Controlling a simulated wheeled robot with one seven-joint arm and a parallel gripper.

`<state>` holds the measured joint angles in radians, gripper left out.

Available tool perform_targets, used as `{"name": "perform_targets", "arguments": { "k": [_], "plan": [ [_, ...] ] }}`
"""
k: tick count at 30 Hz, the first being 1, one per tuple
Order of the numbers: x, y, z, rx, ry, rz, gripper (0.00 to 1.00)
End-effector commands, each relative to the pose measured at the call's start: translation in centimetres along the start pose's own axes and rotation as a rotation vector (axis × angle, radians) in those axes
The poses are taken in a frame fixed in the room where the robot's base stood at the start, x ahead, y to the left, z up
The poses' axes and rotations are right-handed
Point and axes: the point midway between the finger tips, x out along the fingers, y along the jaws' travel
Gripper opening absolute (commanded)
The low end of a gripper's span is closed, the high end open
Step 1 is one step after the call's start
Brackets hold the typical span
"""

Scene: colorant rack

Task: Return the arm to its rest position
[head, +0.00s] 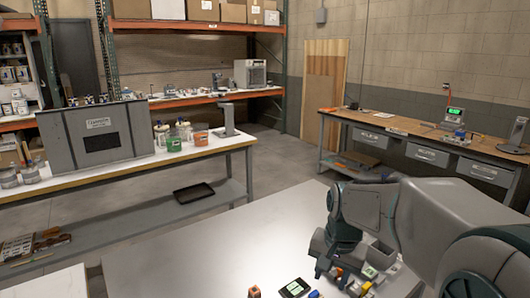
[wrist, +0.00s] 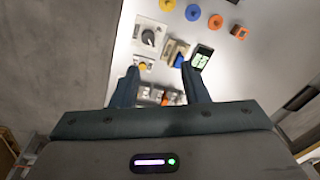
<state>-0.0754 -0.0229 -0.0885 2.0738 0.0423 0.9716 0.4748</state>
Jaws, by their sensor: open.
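My gripper (wrist: 160,68) shows in the wrist view with its two dark fingers spread wide. It is open, and I see nothing held between the fingers. It points down over the light table (head: 235,235), where several small parts lie below and beyond the fingertips. In the head view my arm reaches in from the right, bent over the table's right part. The fingertips cannot be made out clearly there.
A dark device with a lit screen (wrist: 202,57), a grey unit with a round dial (wrist: 150,38), a blue disc (wrist: 192,12) and an orange disc (wrist: 215,21) lie near the gripper. The table's left part is clear. A bench with a grey box (head: 100,135) stands behind.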

Motion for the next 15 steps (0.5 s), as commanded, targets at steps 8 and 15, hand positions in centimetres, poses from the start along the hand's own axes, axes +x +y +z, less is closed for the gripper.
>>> {"name": "perform_targets", "arguments": {
  "k": [8, 15],
  "plan": [
    [-2.0, 4.2, 7.7, -0.285, 0.082, -0.022, 0.41],
    [-1.7, 6.7, 12.2, -0.468, 0.135, -0.009, 0.41]
  ]
}}
